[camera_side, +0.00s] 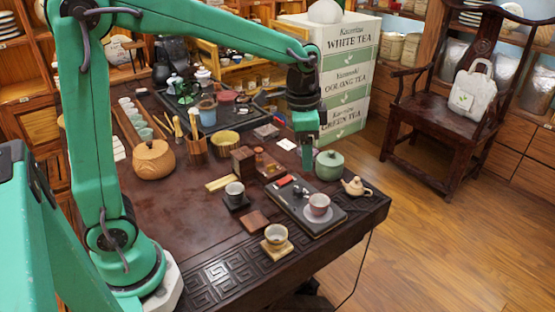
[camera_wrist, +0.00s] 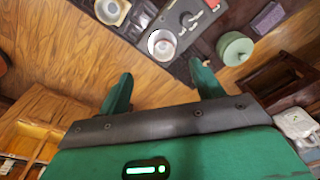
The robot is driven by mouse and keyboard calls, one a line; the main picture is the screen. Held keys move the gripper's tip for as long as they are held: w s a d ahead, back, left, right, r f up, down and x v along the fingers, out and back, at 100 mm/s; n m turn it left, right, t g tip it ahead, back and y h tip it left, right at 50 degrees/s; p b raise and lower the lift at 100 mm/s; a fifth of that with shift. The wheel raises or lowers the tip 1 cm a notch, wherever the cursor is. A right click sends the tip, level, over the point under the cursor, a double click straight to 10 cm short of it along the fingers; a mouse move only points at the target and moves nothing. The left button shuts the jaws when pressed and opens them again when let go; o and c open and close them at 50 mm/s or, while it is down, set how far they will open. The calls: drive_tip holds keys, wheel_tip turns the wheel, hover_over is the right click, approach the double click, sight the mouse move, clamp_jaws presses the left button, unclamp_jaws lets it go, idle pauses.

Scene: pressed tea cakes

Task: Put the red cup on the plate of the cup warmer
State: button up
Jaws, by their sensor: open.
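The red cup (camera_side: 319,204), pinkish red with a pale inside, stands upright on a pale round disc on a dark slab (camera_side: 327,224) near the table's right end. The cup also shows near the top of the wrist view (camera_wrist: 162,43). The slab looks like the cup warmer, but I cannot tell whether the disc is its plate or a saucer. My gripper (camera_side: 307,163) hangs above the table behind the slab, apart from the cup. In the wrist view its two fingers (camera_wrist: 161,78) are spread, with nothing between them.
A green lidded pot (camera_side: 329,166) and a small tan teapot (camera_side: 356,187) stand beside the slab. A pale cup (camera_side: 275,234) sits on a wooden coaster and another cup (camera_side: 235,190) on a black one. Small boxes (camera_side: 243,160) stand left of my gripper.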

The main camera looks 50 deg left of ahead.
drive_tip(key=s+a+r+n+t, duration=0.2)
drive_tip(key=s+n, duration=0.1)
drive_tip(key=s, duration=0.6)
drive_tip(key=s+a+r+n+t, duration=0.1)
drive_tip(key=s+n, duration=0.3)
drive_tip(key=s, duration=0.4)
drive_tip(key=shift+s+a+r+t, duration=0.35)
drive_tip(key=shift+s+a+t, duration=0.05)
drive_tip(key=shift+a+t, duration=0.3)
